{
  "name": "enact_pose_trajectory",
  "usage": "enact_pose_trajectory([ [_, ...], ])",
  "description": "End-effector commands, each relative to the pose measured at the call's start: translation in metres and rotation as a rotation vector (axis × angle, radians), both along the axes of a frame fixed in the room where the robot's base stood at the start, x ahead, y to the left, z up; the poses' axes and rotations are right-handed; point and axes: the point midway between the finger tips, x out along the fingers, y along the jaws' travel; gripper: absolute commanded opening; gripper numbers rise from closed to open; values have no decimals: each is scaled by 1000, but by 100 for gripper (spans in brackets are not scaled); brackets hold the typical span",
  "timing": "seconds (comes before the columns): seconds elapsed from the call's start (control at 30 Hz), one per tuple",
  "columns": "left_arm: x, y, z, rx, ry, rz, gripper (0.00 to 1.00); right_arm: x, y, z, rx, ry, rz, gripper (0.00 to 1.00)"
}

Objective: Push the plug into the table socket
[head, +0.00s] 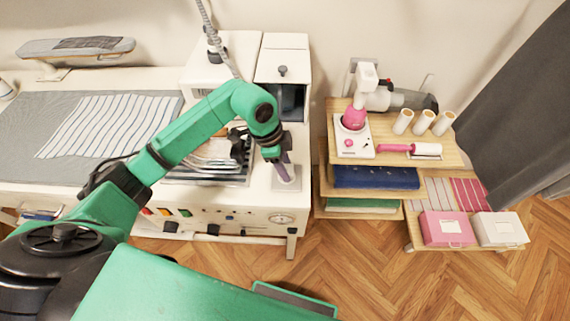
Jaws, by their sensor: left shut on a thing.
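My left arm reaches in from the left over the white work table (240,198). My left gripper (277,158) points down near the table's right end and is shut on a small greyish-purple thing (285,169), which seems to be the plug. The pale square plate of the table socket (287,182) lies right below it on the table top. The plug's lower end is over the plate. I cannot tell whether it touches the plate or sits in it, as the gripper partly covers it. My right gripper is out of view.
A white box unit (283,66) stands behind the gripper. A wooden shelf (385,150) with a pink-white machine (354,118) stands to the right. Open floor lies in front.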

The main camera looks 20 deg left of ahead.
Motion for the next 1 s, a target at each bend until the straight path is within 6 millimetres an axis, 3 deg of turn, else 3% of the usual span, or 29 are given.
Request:
enact_pose_trajectory([
  [0.8,0,0,-13,0,-1,0,0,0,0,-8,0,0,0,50],
  [0.83,0,0,-13,0,-1,0,53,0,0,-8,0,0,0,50],
  [0.9,0,0,-12,0,-1,0,80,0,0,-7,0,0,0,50],
  [1.0,0,0,-12,0,0,0,84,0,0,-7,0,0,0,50],
])
